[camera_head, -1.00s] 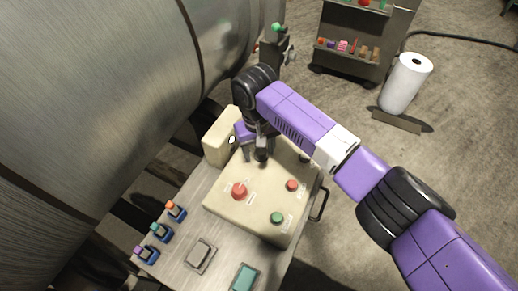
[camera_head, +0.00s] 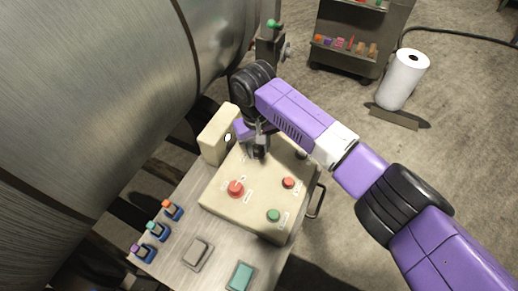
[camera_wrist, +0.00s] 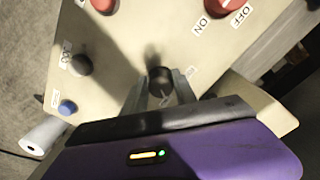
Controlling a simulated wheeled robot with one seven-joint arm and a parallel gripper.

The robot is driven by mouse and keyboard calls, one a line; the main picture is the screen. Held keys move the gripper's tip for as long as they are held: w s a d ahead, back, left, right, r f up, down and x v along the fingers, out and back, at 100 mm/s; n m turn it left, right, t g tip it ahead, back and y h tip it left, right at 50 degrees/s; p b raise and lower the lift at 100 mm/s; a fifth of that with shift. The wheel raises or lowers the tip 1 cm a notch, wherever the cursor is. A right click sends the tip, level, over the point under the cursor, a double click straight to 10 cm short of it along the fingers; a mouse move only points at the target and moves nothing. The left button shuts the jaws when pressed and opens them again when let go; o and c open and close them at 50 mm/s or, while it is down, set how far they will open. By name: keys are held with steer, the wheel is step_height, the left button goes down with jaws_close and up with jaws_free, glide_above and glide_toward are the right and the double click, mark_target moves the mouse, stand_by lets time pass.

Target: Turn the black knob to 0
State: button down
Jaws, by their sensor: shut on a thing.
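The black knob (camera_wrist: 160,82) stands on the sloped beige control box (camera_head: 222,187). In the wrist view it sits between the two fingers of my gripper (camera_wrist: 158,92), which are shut on it from both sides. I cannot tell which mark the knob points to.
A red knob (camera_head: 236,188), a red button (camera_head: 288,182) and a green button (camera_head: 273,215) are on the same box. A beige block (camera_head: 217,134) stands close left of my gripper. A large metal cylinder (camera_head: 90,90) fills the left.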

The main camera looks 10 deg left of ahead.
steer(key=shift+s+a+f+n, duration=0.1)
steer(key=shift+s+a+n, duration=0.2)
steer(key=shift+a+n, duration=0.15)
steer(key=shift+n, duration=0.15)
steer(key=shift+n+p, duration=0.4)
steer(key=shift+n, duration=2)
steer(key=shift+f, duration=0.1)
steer(key=c, duration=1)
jaws_free()
steer(key=shift+s, duration=0.1)
steer(key=shift+a, duration=0.25)
steer(key=shift+w+d+r, duration=0.2)
steer(key=shift+d+r, duration=0.05)
step_height(320, 180, up, 8)
steer(key=s+b, duration=0.1)
steer(key=shift+s+a+f, duration=0.15)
steer(key=shift+a, duration=0.15)
